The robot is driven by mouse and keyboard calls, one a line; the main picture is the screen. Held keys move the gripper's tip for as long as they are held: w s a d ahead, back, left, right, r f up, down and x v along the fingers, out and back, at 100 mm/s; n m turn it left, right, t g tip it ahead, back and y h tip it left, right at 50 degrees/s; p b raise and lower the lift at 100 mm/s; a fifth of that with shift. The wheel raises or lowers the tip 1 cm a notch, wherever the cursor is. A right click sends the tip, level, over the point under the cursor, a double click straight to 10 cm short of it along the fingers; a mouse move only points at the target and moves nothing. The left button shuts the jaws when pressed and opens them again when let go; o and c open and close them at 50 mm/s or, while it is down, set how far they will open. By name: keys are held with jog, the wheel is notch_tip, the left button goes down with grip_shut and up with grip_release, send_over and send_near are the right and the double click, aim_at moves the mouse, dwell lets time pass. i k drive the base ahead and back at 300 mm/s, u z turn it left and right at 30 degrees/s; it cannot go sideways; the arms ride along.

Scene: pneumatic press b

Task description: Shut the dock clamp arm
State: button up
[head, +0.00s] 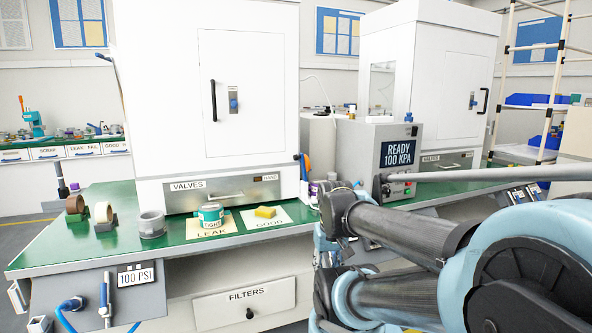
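I cannot make out the dock clamp arm for certain in the head view; it may be hidden behind my arm. My arm, blue and dark grey, fills the right foreground and covers part of the green bench (90,232) beside the grey box (368,152) reading "READY 100 KPA". My gripper's fingertips cannot be seen.
A white cabinet (165,90) with a closed door stands on the bench, above a "VALVES" drawer (222,192). Tape rolls (103,213) sit left.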

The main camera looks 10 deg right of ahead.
aim_at(305, 164)
jog(key=i, duration=0.95)
jog(key=z, duration=0.6)
jog(key=k, duration=1.45)
jog(key=u, duration=0.45)
jog(key=i, duration=1)
